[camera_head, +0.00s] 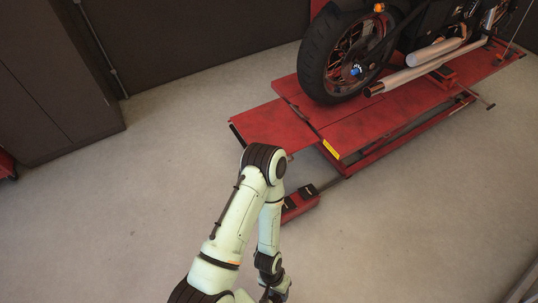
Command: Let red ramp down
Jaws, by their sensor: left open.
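A red motorcycle lift (400,127) stands slightly above the floor in the upper right. Its red ramp (262,125) slopes from the left end of the platform towards the floor; whether its edge touches the floor is hard to tell. A red foot pedal unit (300,203) with dark pedals lies on the floor in front of the lift, partly behind my left arm. My left gripper (272,294) is open at the bottom edge, partly cut off, below the pedal unit and apart from it. My right gripper is out of view.
A black motorcycle (343,52) stands on the platform with its wheel near the ramp. A dark cabinet (55,85) stands at the left. A bar (482,99) sticks out from the lift's right side. The floor left and right of my arm is clear.

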